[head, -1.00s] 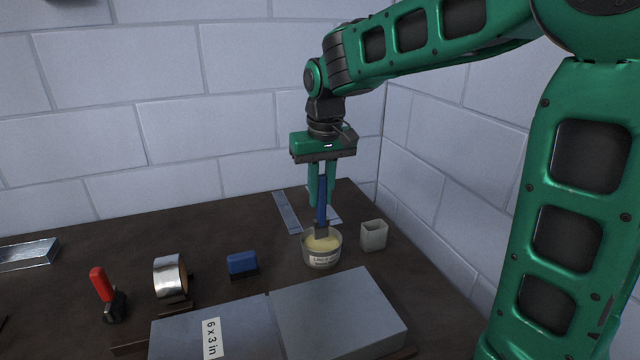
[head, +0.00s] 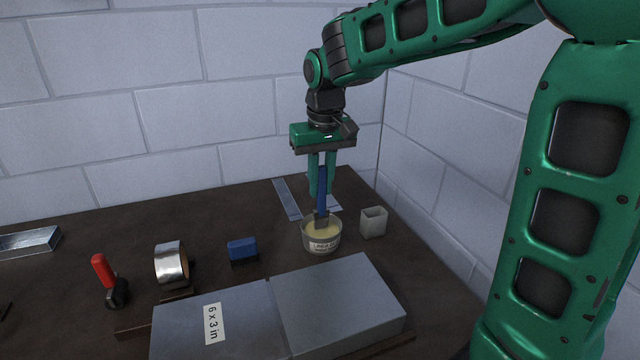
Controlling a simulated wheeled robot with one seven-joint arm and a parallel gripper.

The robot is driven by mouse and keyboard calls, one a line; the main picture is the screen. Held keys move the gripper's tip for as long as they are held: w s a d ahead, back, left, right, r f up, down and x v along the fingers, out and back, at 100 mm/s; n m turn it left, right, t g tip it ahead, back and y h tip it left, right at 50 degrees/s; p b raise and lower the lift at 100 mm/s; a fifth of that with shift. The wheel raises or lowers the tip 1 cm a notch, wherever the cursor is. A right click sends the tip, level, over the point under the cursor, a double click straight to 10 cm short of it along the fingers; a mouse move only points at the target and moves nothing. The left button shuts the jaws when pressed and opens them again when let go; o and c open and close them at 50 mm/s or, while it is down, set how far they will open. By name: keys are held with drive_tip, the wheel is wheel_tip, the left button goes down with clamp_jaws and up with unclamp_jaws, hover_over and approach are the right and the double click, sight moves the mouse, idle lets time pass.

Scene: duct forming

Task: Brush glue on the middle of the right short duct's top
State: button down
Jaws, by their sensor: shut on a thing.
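My gripper (head: 322,190) points down over the glue pot at the back right of the bench. It is shut on the blue handle of a brush (head: 322,184). The brush is upright, with its lower end inside the rim of the glue pot (head: 321,243), a round tub of pale yellow glue with a label. The right short duct (head: 338,297) is a flat grey metal box at the front, nearer than the pot. Its top looks bare. The left short duct (head: 245,325) lies against it and carries a "6 x 3 in" label.
A blue block-like tool (head: 242,249), a silver tape roll (head: 171,264) and a red-handled tool (head: 104,278) stand leftward. Flat metal strips (head: 287,199) lie behind the pot. Walls close the back and right.

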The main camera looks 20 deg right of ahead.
drive_tip(key=shift+f, duration=0.55)
idle(1.3)
drive_tip(key=shift+r, duration=3.6)
